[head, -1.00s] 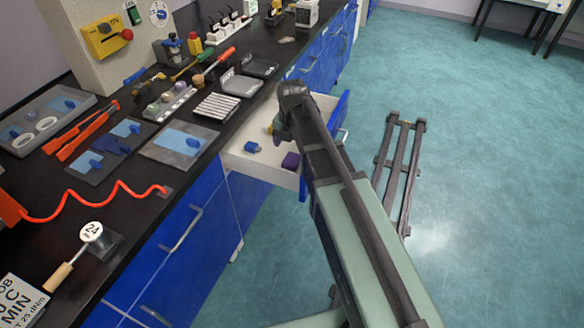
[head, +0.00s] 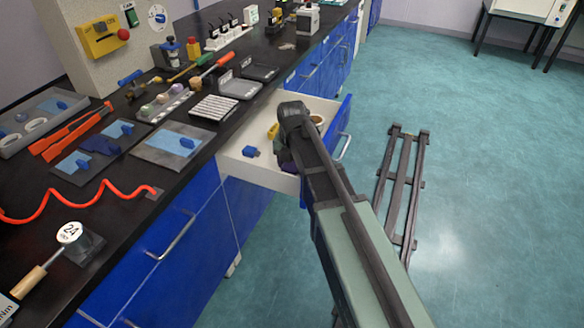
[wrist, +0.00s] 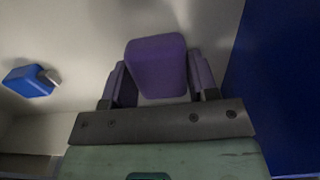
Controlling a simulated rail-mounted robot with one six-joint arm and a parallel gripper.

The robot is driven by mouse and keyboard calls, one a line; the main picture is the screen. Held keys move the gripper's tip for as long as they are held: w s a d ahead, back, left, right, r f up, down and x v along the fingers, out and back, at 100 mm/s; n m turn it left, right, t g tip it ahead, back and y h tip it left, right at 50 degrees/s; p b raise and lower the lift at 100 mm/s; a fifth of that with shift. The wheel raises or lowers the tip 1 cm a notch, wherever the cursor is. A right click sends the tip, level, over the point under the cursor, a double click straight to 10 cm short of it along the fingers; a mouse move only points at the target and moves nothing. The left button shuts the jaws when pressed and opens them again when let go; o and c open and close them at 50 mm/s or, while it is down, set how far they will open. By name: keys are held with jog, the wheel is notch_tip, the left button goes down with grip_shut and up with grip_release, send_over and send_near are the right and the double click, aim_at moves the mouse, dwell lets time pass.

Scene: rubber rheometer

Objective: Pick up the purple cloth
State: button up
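The purple cloth (wrist: 158,62) is a rounded, block-like bundle in the open drawer (head: 233,168). In the wrist view it sits between the two fingers of my gripper (wrist: 160,72). The fingers are spread, one on each side, very close to its sides. I cannot tell whether they touch it. In the head view my gripper (head: 284,158) is down inside the drawer, and my arm hides most of the cloth.
A blue object (head: 250,151) lies left of my gripper in the drawer, and a yellow item (head: 272,131) lies farther back. The blue drawer front (head: 340,125) stands close on the right. The black bench (head: 150,200) holds trays and tools.

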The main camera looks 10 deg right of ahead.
jog(key=c, duration=0.4)
jog(key=shift+r, duration=0.1)
notch_tip(320, 180, up, 20)
jog(key=p, duration=2)
